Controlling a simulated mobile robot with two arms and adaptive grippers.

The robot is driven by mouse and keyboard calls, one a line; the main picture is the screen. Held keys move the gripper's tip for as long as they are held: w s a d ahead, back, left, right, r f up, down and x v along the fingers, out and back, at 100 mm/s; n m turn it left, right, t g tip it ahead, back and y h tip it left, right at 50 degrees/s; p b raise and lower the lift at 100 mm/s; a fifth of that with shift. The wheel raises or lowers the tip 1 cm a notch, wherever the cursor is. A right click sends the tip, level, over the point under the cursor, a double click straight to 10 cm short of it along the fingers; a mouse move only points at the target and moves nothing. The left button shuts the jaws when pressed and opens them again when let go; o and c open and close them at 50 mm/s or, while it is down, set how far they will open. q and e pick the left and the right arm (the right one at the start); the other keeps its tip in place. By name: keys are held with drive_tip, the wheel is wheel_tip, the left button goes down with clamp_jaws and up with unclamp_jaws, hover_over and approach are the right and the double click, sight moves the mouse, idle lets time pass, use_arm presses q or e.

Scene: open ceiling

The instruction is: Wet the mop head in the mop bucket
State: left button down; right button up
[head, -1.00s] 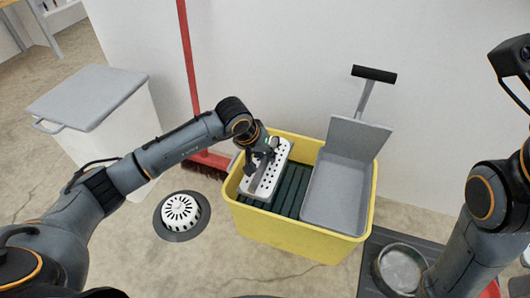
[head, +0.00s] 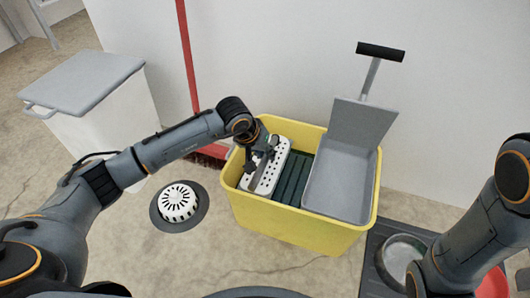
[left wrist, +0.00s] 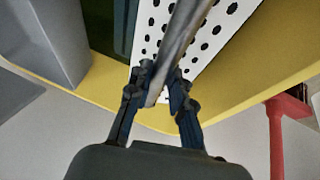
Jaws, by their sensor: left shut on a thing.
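The yellow mop bucket (head: 290,226) stands on the floor in the middle of the head view. A grey wringer (head: 341,181) with an upright handle fills its right side, and dark green slatted material (head: 292,178) shows at its left. The white perforated mop head (head: 279,160) sits tilted within the bucket's left part; how deep it reaches is hidden. My left gripper (head: 262,160) is over it. The left wrist view shows its fingers (left wrist: 160,85) shut on the grey metal mop handle (left wrist: 182,35) in front of the perforated plate (left wrist: 215,30). My right gripper is out of view.
A white lidded bin (head: 105,125) stands at left. A red broom (head: 187,60) leans on the wall behind the bucket. A white-domed floor drain (head: 178,203) lies left of the bucket. A dark tray with a round metal dish (head: 398,256) is at lower right.

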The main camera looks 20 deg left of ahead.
use_arm(q)
drive_tip(key=shift+f, duration=0.1)
drive_tip(key=shift+f+b, duration=2.35)
drive_tip(key=shift+f, duration=0.55)
drive_tip(key=shift+f+b, duration=0.45)
drive_tip(key=shift+f, duration=0.1)
drive_tip(key=shift+r+p, duration=2.5)
drive_tip(key=shift+r, duration=1.05)
